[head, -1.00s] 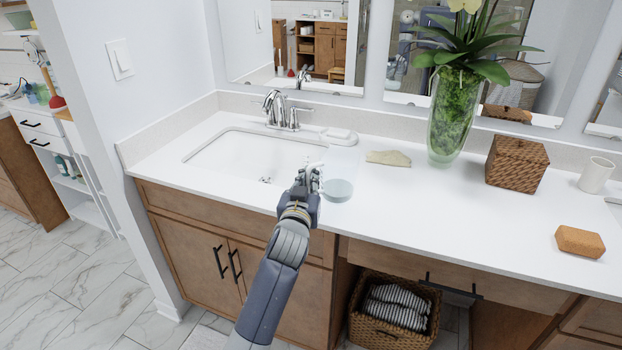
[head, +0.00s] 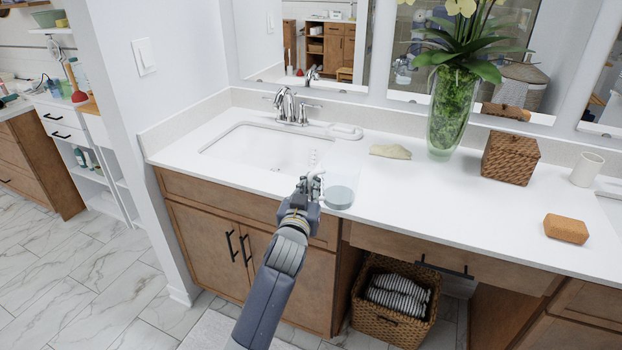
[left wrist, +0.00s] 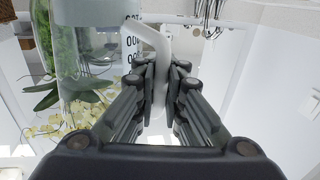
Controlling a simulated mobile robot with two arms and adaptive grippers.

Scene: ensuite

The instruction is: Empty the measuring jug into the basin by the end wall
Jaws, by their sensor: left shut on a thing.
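The measuring jug (head: 340,194) is clear, with a pale bluish liquid low inside. It looks upright, just right of the basin over the counter's front part; I cannot tell whether its base touches the counter. My left gripper (head: 313,186) is shut on its handle, on the jug's left side. In the left wrist view the pale handle (left wrist: 158,62) runs between the fingers, and the clear jug wall with dark markings shows to the left. The white basin (head: 240,147) by the end wall is sunk in the counter, left of and beyond the gripper. My right gripper is out of view.
A chrome faucet (head: 287,104) stands behind the basin, with a soap dish (head: 345,131) beside it. A folded cloth (head: 390,152), a glass vase (head: 450,120), a woven box (head: 511,159), a cup (head: 587,170) and a sponge (head: 566,228) are farther right. The counter between is clear.

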